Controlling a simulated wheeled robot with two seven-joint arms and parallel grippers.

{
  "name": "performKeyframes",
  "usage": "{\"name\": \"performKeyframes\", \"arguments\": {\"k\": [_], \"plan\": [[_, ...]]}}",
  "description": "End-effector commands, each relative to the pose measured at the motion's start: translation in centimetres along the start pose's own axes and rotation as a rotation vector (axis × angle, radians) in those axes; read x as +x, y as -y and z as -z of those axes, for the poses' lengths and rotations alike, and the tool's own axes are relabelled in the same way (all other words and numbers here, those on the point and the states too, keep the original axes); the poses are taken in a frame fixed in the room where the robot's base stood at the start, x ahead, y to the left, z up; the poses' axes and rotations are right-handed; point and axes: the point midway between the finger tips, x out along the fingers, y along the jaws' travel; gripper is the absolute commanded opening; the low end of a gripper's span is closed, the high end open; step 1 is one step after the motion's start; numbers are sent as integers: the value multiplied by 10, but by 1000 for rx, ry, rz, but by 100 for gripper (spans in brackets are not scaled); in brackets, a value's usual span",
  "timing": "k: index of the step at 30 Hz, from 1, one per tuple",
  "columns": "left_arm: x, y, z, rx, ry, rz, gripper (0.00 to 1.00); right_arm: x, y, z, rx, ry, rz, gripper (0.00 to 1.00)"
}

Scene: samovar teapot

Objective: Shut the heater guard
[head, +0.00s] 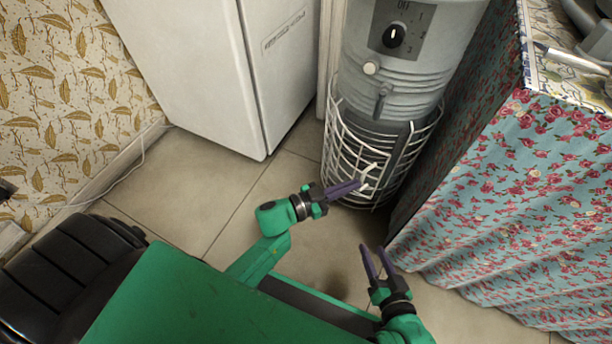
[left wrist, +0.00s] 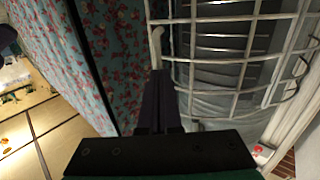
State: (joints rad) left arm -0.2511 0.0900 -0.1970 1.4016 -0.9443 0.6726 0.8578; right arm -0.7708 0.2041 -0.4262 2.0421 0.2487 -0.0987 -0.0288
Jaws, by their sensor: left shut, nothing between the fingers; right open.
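The heater (head: 400,75) is a grey upright cylinder with a black dial on its front. Its white wire guard (head: 347,150) curves around the lower part, and a pale handle (head: 369,174) shows near the guard's front edge. I cannot tell whether the guard is fully closed. My left gripper (head: 357,185) is shut and empty, its purple fingertips close to the handle. In the left wrist view the left fingertips (left wrist: 158,75) are just below a white hooked bar of the guard (left wrist: 248,50); contact is unclear. My right gripper (head: 374,252) is open and empty, lower and nearer, over the floor.
A white cabinet (head: 200,60) stands left of the heater. A counter with a flowered blue curtain (head: 520,190) stands close on the right. Tiled floor (head: 200,190) is clear between the cabinet and my base. A cable runs along the left wall.

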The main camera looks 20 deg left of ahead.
Motion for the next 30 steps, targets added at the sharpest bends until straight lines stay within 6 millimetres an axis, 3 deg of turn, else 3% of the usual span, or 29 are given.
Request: {"name": "performKeyframes", "arguments": {"k": [5, 15, 30], "plan": [[32, -6, 3, -6, -3, 138, 0, -5, 4, 15, -6, 11, 0, 50], [77, -5, 2, -1, -2, 131, 0, -5, 0, 9, -13, 18, -1, 50], [97, -1, 4, -1, -3, 131, 0, -3, 2, 5, -7, 12, 3, 50]]}}
